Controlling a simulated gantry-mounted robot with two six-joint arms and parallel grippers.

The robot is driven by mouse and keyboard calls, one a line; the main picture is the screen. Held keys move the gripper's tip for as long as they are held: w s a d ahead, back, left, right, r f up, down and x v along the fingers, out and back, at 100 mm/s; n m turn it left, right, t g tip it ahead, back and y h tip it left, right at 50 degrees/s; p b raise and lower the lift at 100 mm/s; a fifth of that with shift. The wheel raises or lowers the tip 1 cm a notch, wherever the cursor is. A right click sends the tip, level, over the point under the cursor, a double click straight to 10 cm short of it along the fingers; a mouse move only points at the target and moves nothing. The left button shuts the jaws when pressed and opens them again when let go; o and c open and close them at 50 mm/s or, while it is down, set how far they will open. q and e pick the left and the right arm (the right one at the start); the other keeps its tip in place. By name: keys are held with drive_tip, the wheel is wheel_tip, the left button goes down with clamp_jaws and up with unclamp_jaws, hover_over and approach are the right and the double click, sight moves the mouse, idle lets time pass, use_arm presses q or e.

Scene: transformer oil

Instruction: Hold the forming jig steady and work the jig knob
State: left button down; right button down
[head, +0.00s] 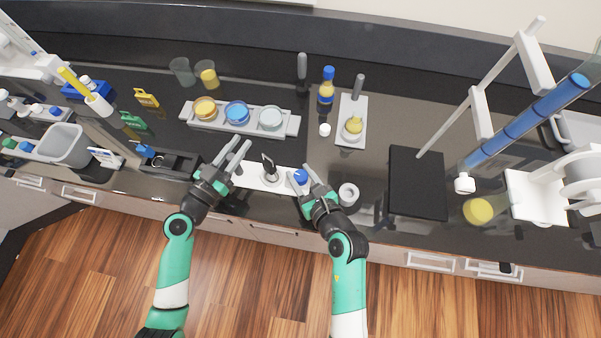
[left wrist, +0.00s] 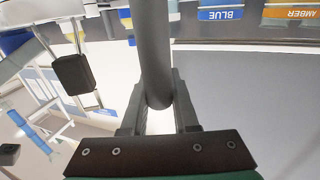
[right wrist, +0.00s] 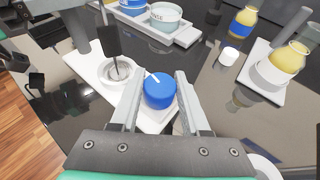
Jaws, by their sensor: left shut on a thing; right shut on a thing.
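The forming jig is a white plate (head: 247,180) near the front of the dark counter, with a white cup (right wrist: 117,72) at its middle. A dark paddle-like piece (right wrist: 110,42) stands in the cup. My left gripper (head: 240,152) is shut on the jig's grey upright post (left wrist: 152,55), which fills the gap between its fingers in the left wrist view. My right gripper (head: 306,182) is shut on the blue jig knob (right wrist: 159,92) at the plate's right end. The knob has a white pointer mark. The post's foot is hidden in the left wrist view.
Behind the jig stands a white rack (head: 289,124) with several coloured jars. A white tape-like ring (head: 348,194) and a black pad (head: 417,183) lie to the right. A dark tray (head: 172,164) is left of my left gripper. A small white cap (head: 324,130) stands behind.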

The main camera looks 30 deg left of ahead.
drive_tip(key=shift+m+t+h, duration=0.6)
drive_tip(key=shift+m+t, duration=0.2)
drive_tip(key=shift+c, duration=1.9)
unclamp_jaws()
drive_tip(key=shift+s+d, duration=0.1)
drive_tip(key=v, duration=1.1)
drive_tip(key=shift+d, duration=0.15)
drive_tip(key=shift+s+d+r, duration=0.15)
drive_tip(key=shift+s+d, duration=0.05)
drive_tip(key=shift+s, duration=0.05)
drive_tip(key=shift+a, duration=0.1)
